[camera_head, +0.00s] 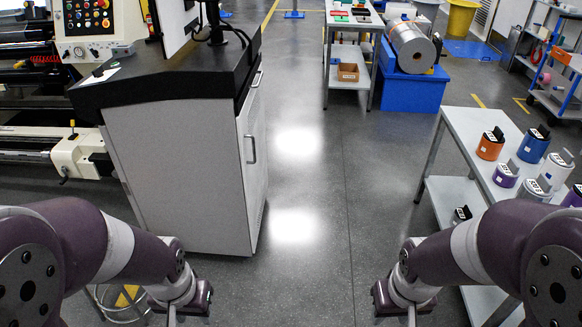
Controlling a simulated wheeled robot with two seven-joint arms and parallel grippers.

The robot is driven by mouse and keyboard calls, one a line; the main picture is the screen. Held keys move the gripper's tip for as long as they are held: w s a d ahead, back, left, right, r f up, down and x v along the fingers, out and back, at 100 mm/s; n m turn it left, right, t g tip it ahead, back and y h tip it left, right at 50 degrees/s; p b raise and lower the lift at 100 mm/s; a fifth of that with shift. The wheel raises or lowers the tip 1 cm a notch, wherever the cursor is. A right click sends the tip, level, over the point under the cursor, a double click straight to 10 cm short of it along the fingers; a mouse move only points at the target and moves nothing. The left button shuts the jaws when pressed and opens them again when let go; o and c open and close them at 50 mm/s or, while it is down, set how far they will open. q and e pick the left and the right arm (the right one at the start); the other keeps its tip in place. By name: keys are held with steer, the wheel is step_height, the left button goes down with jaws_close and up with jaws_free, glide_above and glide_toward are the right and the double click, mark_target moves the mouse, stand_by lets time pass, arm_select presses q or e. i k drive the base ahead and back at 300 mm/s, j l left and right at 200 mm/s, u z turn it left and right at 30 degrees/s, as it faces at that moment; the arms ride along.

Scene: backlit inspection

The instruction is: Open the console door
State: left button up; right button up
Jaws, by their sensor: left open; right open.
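The console (178,160) is a light grey cabinet with a black top, standing left of centre. Its door (256,180) is on the narrow right-hand side, seen at a steep angle, and looks closed. A slim upright handle (251,149) is on the door. My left gripper (174,314) is at the bottom edge, in front of the console and well apart from the handle. My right gripper (411,316) is at the bottom edge, right of centre, far from the door. Both are open and hold nothing that I can see; their fingertips are largely cut off.
A grey side table (462,125) with several coloured rolls, including an orange one (490,144), stands at the right. A blue stand (412,92) carries a large metal roll. Machinery with a control panel (95,22) is at the left. The floor (330,170) right of the door is clear.

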mark_target(250, 122)
steer(key=i+l+u, duration=0.1)
steer(key=i+l, duration=0.25)
steer(key=i, duration=0.15)
steer(key=i+l+u, duration=0.15)
steer(key=i+l, duration=0.2)
steer(key=i+l+z, duration=0.1)
steer(key=i+l, duration=0.15)
steer(key=i, duration=0.25)
steer(key=i+l+z, duration=0.15)
steer(key=i, duration=0.3)
steer(key=l, duration=0.1)
